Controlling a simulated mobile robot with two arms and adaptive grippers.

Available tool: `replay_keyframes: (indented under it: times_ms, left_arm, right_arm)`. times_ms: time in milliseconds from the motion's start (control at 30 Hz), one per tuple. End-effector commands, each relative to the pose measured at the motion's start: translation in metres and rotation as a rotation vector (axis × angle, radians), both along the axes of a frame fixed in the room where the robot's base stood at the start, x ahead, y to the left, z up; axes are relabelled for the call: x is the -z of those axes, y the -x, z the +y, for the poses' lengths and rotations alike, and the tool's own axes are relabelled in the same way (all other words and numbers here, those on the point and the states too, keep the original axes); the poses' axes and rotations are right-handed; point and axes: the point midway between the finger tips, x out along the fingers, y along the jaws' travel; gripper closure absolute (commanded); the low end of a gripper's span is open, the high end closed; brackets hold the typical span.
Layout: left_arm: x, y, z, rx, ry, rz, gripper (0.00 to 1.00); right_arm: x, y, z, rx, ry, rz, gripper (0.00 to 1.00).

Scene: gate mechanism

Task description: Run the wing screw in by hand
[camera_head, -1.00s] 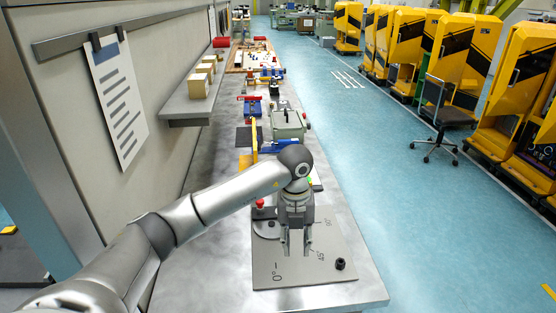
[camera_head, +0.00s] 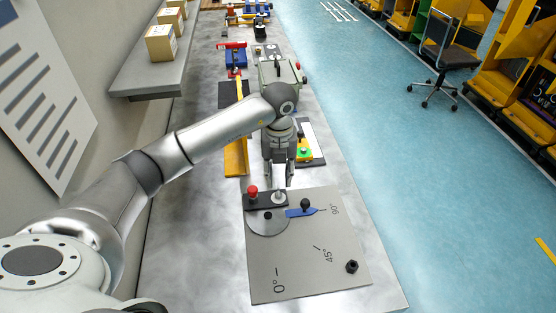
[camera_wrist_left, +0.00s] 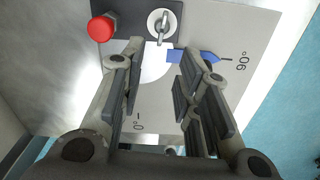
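The silver wing screw (camera_wrist_left: 162,24) sits in the dark block (camera_wrist_left: 128,15), beside the red knob (camera_wrist_left: 102,27), in the left wrist view. My left gripper (camera_wrist_left: 160,58) is open and empty, its fingers pointing toward the screw with a gap between. In the head view the left gripper (camera_head: 278,184) hangs just behind the dark block (camera_head: 262,203); the wing screw is not clear there. The blue pointer (camera_head: 299,212) on the grey plate (camera_head: 310,265) points toward the 90° mark. My right gripper is not in view.
A grey disc (camera_head: 268,225) lies on the plate below the block. A black knob (camera_head: 352,267) stands at the plate's near right corner. Behind the gripper are a yellow bracket (camera_head: 235,158) and a grey-green box (camera_head: 285,70). A shelf (camera_head: 130,75) juts from the left wall.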

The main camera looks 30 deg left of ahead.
Motion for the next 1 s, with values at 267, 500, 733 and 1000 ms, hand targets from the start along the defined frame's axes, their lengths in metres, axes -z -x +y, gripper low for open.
replay_keyframes:
  times_ms: [267,500,733,1000]
  left_arm:
    - [0.049,0.001,0.0,0.001,0.0,0.004,0.7]
    - [0.073,0.0,0.0,0.0,0.0,0.001,0.7]
    - [0.078,0.0,0.0,0.001,0.0,0.0,0.7]
    - [0.077,0.0,0.0,0.001,0.0,0.0,0.9]
  right_arm:
    - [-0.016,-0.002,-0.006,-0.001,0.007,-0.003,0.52]
    - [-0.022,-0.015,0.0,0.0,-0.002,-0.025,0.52]
    - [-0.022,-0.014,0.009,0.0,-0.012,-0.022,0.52]
    - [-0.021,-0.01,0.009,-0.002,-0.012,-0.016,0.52]
